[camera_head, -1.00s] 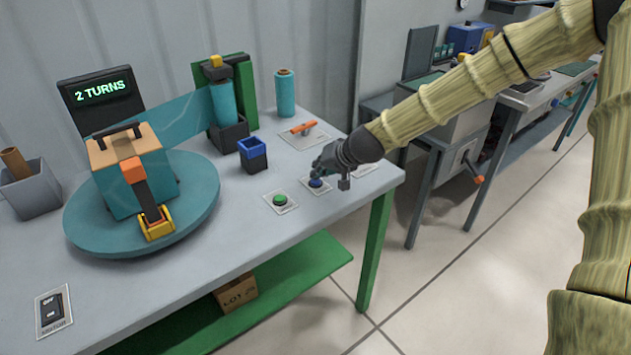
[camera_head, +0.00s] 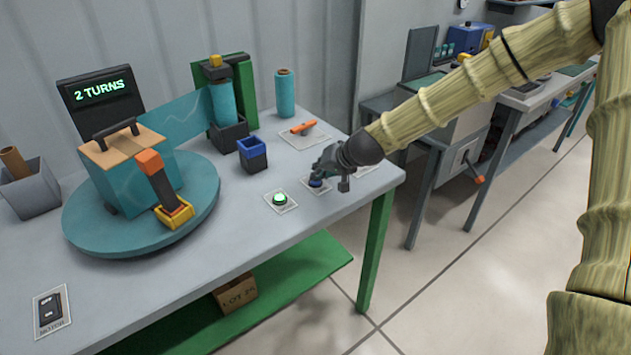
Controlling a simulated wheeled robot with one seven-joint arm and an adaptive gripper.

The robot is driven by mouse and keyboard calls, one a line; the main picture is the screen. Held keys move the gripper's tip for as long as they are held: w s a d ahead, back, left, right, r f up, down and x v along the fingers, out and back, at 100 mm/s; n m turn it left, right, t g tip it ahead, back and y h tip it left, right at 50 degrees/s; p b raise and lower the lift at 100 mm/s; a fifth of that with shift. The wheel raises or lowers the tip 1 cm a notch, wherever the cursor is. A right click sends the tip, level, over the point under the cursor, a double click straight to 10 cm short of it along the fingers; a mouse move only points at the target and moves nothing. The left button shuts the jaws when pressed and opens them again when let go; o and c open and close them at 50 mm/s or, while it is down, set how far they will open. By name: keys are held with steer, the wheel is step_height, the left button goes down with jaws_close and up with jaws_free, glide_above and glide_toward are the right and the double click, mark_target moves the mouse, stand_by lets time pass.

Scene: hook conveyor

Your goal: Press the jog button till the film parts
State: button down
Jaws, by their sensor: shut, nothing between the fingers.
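My gripper (camera_head: 322,172) is shut and empty, pointing down with its fingertips at a blue button (camera_head: 316,182) on a small plate near the table's right end. The fingers partly cover that button, and the button's label is not readable. A green button (camera_head: 279,199) left of it is lit. The teal film (camera_head: 185,115) stretches unbroken from the upright roll (camera_head: 223,100) to the wrapped box (camera_head: 125,175) on the round turntable (camera_head: 100,245). A yellow clamp with an orange-topped arm (camera_head: 174,213) stands at the box's front. The display (camera_head: 102,90) reads "2 TURNS".
A motor switch (camera_head: 48,312) lies at the table's front left. A blue-rimmed cup (camera_head: 252,154), a spare teal roll (camera_head: 285,93) and an orange-handled tool (camera_head: 303,127) stand or lie on the table. A grey bin (camera_head: 30,190) is at the left.

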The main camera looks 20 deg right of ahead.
stand_by(0.3)
steer(key=shift+r+p, duration=0.7)
steer(key=shift+r, duration=0.15)
step_height(320, 180, up, 5)
steer(key=p, duration=0.3)
steer(key=shift+p, duration=0.4)
stand_by(0.5)
